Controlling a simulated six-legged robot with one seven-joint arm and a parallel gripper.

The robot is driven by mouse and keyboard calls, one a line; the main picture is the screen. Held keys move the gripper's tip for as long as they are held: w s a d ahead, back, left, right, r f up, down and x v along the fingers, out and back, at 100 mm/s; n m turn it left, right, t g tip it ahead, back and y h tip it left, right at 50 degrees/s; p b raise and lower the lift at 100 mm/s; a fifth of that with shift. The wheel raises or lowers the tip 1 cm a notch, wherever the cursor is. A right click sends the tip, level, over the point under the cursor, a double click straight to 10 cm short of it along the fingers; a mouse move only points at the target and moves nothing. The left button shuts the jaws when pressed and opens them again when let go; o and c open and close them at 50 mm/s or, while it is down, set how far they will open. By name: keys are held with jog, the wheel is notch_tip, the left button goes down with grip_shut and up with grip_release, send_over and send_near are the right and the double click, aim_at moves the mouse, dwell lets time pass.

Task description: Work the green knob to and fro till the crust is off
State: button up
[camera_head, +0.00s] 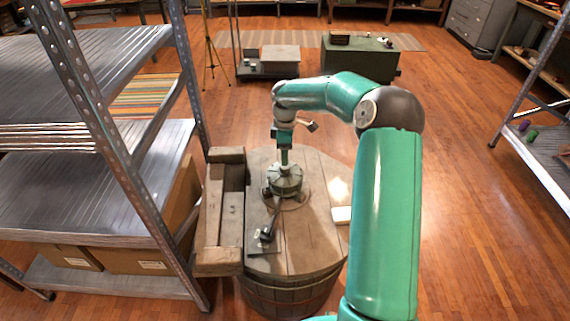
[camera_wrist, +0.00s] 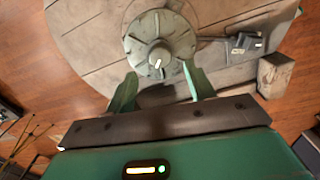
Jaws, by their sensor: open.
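The green knob (camera_wrist: 160,42) is a round, ribbed, grey-green piece with a small central hub, on top of a wooden barrel (camera_head: 312,232). In the head view the knob (camera_head: 284,182) stands near the middle of the barrel top, on a round base. My gripper (camera_wrist: 158,82) is open, its two green fingers spread at the near side of the knob in the wrist view. In the head view my gripper (camera_head: 284,150) points down just above the knob. I cannot tell whether the fingers touch it. No crust can be clearly made out.
A small lever-like device (camera_head: 266,236) lies on the barrel top near the front. A wooden trough (camera_head: 222,215) stands at the barrel's left edge, beside a metal shelf (camera_head: 100,190). The floor to the right is clear.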

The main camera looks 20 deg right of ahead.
aim_at(285, 168)
notch_tip(285, 168, down, 6)
jog(key=shift+r, duration=0.1)
jog(key=c, duration=1)
